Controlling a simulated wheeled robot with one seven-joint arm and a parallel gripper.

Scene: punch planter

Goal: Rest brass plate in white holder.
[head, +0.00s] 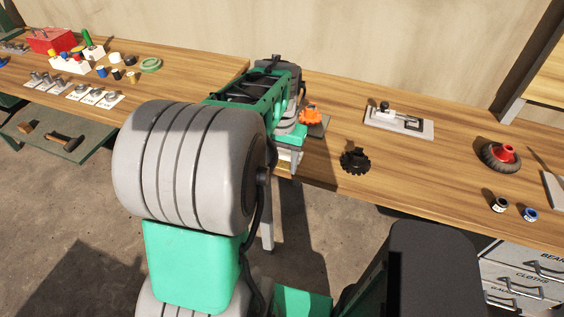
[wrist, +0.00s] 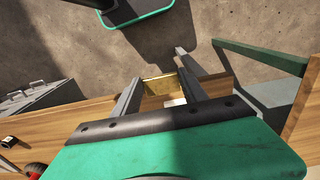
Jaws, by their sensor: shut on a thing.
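In the wrist view, my gripper (wrist: 159,70) has its two long grey fingers set apart, with a brass plate (wrist: 157,85) between them. The plate shows as a yellowish panel with a bright upper edge, at the table's front edge. A small white piece (wrist: 175,102) shows just below the plate. It may be part of the white holder, but my gripper body hides most of it. In the head view my arm covers the gripper and the plate. A pale stepped piece (head: 288,157) shows under the arm at the table edge, and I cannot tell what it is.
A black gear (head: 355,160), an orange part (head: 311,115) and a toggle clamp on a grey plate (head: 400,121) lie right of my arm. A wheel with a red hub (head: 501,156) is farther right. A white block with coloured pegs (head: 70,62) stands at the left.

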